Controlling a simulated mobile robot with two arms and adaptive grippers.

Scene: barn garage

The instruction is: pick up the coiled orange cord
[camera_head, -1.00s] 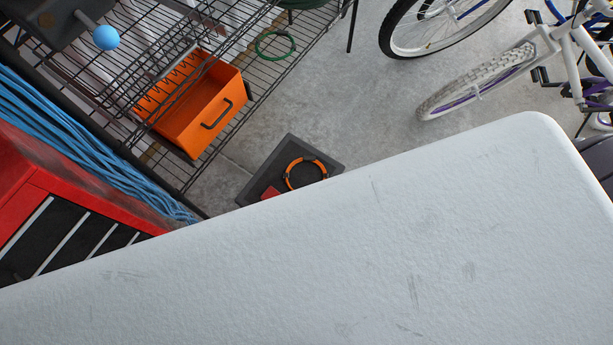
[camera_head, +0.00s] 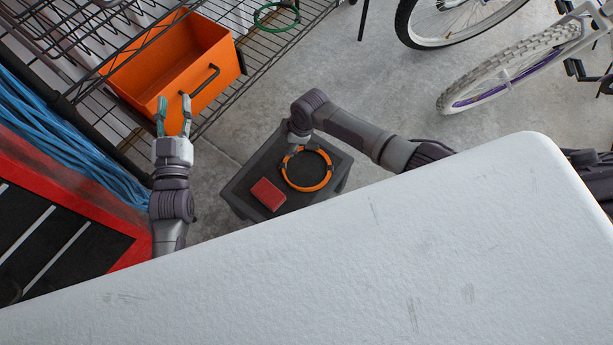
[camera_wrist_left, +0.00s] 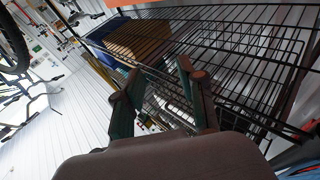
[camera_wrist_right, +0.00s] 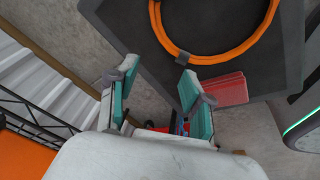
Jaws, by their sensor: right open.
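The coiled orange cord (camera_head: 325,181) lies as a ring on a small dark table (camera_head: 240,197). In the right wrist view the cord (camera_wrist_right: 225,57) shows at the top, beyond the fingers. My right gripper (camera_wrist_right: 158,78) is open and empty; its fingers are apart from the cord in that view. In the head view its wrist is over the table's far edge, covering part of the ring's far side, and its fingertips are hidden. My left gripper (camera_head: 173,106) is open and empty, in front of the orange bin; its spread fingers (camera_wrist_left: 157,82) show in the left wrist view.
A red box (camera_head: 268,194) lies beside the cord. A wire shelf (camera_head: 262,55) with an orange bin (camera_head: 205,98) stands at the upper left. A white surface (camera_head: 350,255) fills the foreground. Bicycles stand at the upper right, with bare floor (camera_head: 340,85) between.

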